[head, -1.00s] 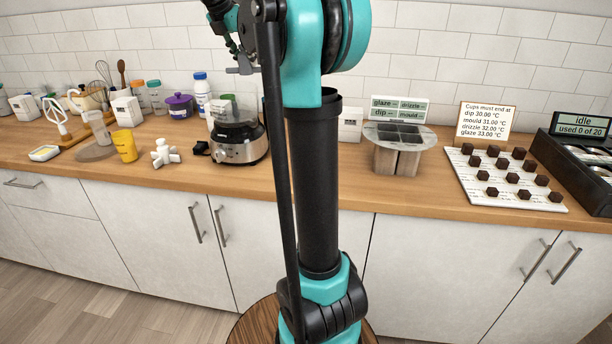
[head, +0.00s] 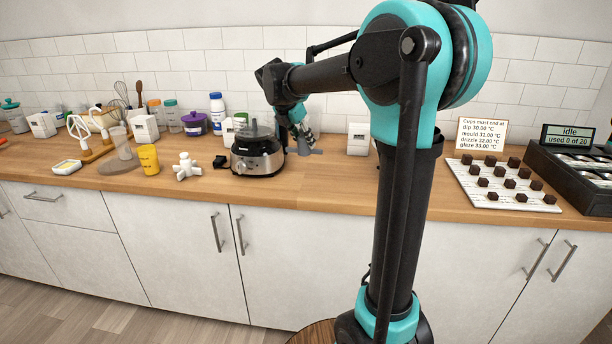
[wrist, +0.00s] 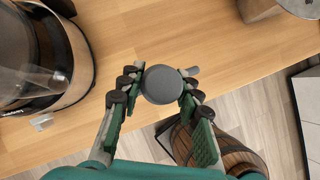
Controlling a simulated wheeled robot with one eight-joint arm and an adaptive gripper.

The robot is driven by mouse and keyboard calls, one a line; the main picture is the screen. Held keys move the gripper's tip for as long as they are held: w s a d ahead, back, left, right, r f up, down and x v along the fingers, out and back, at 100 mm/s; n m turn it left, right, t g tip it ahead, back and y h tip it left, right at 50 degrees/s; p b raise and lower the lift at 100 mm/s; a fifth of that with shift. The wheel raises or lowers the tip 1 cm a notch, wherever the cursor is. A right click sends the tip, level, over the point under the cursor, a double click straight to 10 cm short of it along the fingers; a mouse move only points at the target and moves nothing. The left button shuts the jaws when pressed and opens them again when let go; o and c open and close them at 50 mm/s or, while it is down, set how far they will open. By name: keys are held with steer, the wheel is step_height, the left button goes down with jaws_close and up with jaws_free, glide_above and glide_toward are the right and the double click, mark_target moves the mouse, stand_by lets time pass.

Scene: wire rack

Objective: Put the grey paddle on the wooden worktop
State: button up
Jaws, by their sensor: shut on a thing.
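The grey paddle (wrist: 162,85) sits between my gripper's two fingers in the wrist view, showing a round dark-grey end with a small lighter stub at its right. In the head view the paddle (head: 304,151) is a small grey shape under my gripper (head: 300,132), just right of the blender. My gripper (wrist: 160,88) is shut on it. The wooden worktop (head: 330,195) lies below; bare wood (wrist: 190,40) shows around the paddle in the wrist view. I cannot tell whether the paddle touches the wood.
The blender (head: 257,152) stands close to the left of my gripper. A white box (head: 357,139) stands to the right. A metal-sided stand (wrist: 262,8) is at the wrist view's top right. The worktop's front edge and a barrel (wrist: 205,140) below show in the wrist view.

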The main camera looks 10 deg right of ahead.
step_height(320, 180, down, 12)
steer(key=shift+f, duration=0.1)
stand_by(0.4)
steer(key=o, duration=1.1)
steer(key=shift+f, duration=0.1)
steer(key=shift+o, duration=0.2)
steer(key=v, duration=1.2)
steer(key=s+d+f+m+y, duration=0.2)
steer(key=s+d+f+m, duration=0.2)
steer(key=s+f+m, duration=0.7)
steer(key=s+d+f+m+y, duration=0.2)
steer(key=s+d+f+m, duration=0.2)
steer(key=s+f+m, duration=0.7)
steer(key=s+m, duration=0.4)
steer(key=shift+s+d+f+y, duration=0.2)
steer(key=shift+d+f+y, duration=0.05)
steer(key=shift+d+y, duration=0.05)
